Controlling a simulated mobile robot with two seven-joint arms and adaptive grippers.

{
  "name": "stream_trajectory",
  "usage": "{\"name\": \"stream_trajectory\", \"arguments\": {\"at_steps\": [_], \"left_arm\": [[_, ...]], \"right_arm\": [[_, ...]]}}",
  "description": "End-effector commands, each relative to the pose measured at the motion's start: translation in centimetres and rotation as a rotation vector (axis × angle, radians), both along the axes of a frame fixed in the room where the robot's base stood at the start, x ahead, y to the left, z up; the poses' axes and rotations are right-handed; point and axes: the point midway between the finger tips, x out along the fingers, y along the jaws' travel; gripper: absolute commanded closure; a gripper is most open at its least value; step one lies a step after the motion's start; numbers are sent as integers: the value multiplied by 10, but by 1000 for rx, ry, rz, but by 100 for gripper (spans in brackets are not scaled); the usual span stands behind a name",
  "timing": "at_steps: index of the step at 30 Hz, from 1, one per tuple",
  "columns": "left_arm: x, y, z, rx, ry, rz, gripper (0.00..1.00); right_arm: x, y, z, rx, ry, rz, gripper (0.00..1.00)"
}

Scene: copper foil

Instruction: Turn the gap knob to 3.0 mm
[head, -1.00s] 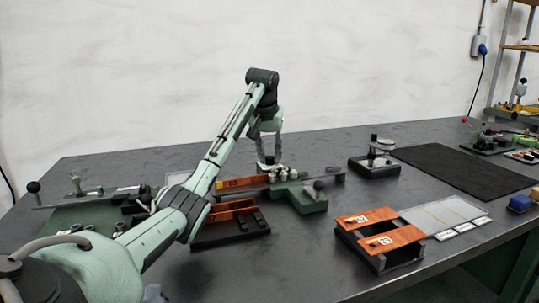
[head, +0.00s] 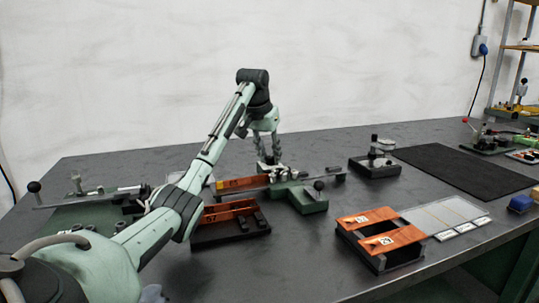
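My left gripper (head: 269,161) points down just above these parts. Its two fingers look apart, with a gap between them and nothing visibly held. Whether a fingertip touches the device cannot be told. My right gripper is not in view.
A copper-coloured strip (head: 238,184) lies at the device's left end. A black tray (head: 230,232) with orange parts stands in front. A black holder with copper plates (head: 380,262) is right of it, a small black-based instrument (head: 375,166) behind. A dark mat (head: 465,170) lies right.

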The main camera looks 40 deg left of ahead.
Motion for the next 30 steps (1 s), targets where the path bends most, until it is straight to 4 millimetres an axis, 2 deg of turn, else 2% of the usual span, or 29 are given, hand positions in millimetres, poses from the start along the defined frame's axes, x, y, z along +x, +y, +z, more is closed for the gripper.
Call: {"name": "stream_trajectory", "arguments": {"at_steps": [1, 3, 14, 17, 24, 30], "left_arm": [[0, 0, 0, 0, 0, 0, 62], [0, 0, 0, 0, 0, 0, 56], [-2, -1, 6, 1, -2, 1, 56], [-6, -2, 19, 2, -4, 1, 56], [-26, -6, 68, 9, -5, 2, 56], [-36, -10, 94, 6, -3, 2, 56]], "right_arm": [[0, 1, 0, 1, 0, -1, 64], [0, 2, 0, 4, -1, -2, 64], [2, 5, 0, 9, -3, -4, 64], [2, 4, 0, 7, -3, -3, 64], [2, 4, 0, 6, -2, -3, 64], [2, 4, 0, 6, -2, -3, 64]]}}
